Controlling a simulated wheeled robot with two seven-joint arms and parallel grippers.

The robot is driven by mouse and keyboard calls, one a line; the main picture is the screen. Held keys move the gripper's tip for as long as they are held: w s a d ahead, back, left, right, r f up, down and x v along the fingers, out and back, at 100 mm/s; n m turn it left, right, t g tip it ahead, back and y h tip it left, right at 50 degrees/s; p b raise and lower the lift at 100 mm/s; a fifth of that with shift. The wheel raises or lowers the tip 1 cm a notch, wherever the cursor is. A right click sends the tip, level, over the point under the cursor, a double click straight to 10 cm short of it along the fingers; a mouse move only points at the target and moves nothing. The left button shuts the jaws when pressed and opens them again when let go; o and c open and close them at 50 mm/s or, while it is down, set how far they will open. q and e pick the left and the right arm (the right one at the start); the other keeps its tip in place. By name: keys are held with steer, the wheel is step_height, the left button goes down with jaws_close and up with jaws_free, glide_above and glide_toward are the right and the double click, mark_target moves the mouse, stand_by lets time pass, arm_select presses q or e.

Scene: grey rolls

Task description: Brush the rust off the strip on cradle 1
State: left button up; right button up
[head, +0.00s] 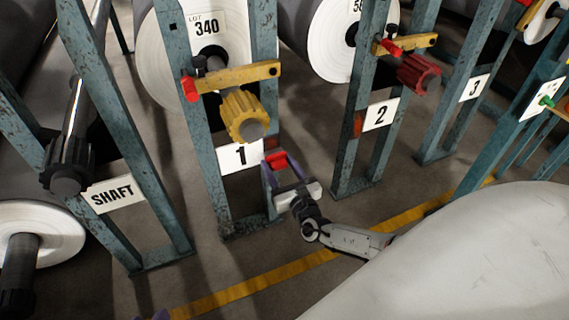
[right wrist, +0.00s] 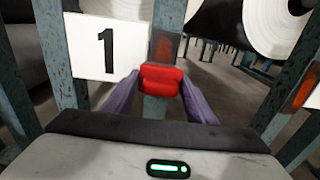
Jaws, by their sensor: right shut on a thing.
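My right gripper (head: 281,176) is at the front post of cradle 1, just right of its "1" sign (head: 240,156). Its purple fingers are shut on a red block, seemingly the brush (head: 276,160). In the right wrist view the red brush (right wrist: 161,80) sits between the fingertips, in front of the post; its bristles are hidden. A brown rusty strip (right wrist: 164,48) shows on the post just above the brush. I cannot tell if brush and post touch. A purple tip at the bottom left edge of the head view, probably my left gripper (head: 160,315), is mostly cut off.
Cradle 1 carries a yellow arm (head: 238,76) and yellow knob (head: 244,116) above the brush. Cradle 2 (head: 378,116) has its own rusty strip (head: 358,124) and a red knob (head: 418,74). The SHAFT stand (head: 113,195) is left. Floor before the yellow line (head: 255,274) is clear.

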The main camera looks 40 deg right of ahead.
steer(key=shift+w+a+r, duration=0.1)
steer(key=shift+w+a, duration=0.1)
steer(key=shift+a, duration=0.3)
steer(key=shift+w+a+r, duration=0.1)
steer(key=shift+w+a, duration=0.05)
steer(key=shift+a, duration=0.3)
steer(key=shift+r, duration=0.25)
steer(key=shift+r+p, duration=0.75)
steer(key=shift+p, duration=0.05)
steer(key=shift+s+d+f, duration=0.1)
steer(key=shift+d+f, duration=0.05)
steer(key=shift+d, duration=0.1)
steer(key=shift+s+d+f+b, duration=0.1)
steer(key=shift+s+d+b, duration=0.2)
steer(key=shift+d, duration=0.55)
steer(key=shift+s+d+b, duration=0.25)
steer(key=shift+d, duration=0.55)
steer(key=shift+w+r+p, duration=0.1)
steer(key=shift+r+p, duration=0.6)
steer(key=shift+r, duration=0.25)
steer(key=shift+w+a+f, duration=0.1)
steer(key=shift+w+a, duration=0.1)
steer(key=shift+a, duration=0.8)
steer(key=shift+w+a, duration=0.15)
steer(key=shift+a, duration=0.8)
steer(key=shift+s, duration=0.1)
